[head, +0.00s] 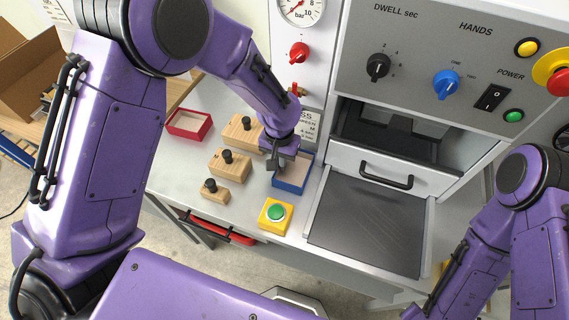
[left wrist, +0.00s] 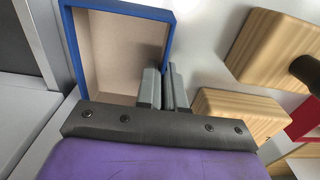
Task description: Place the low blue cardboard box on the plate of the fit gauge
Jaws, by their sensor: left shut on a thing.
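The low blue cardboard box (head: 289,187) is open-topped with a pale inside. It is on or just above the grey worktop, left of the machine's dark plate; I cannot tell whether it touches the worktop. My left gripper (head: 282,162) is shut on one wall of the box. In the left wrist view the blue box (left wrist: 72,42) runs up to the two grey fingers (left wrist: 164,88), one on either side of its wall. I cannot make out with certainty which thing is the fit gauge. My right arm shows at the right, but its gripper is out of view.
Several wooden blocks with black knobs (head: 230,170) stand left of the box. A red tray (head: 188,124) lies farther left. A yellow block with a green button (head: 275,214) is close in front. A dark plate (head: 370,225) lies before the drawer (head: 388,172).

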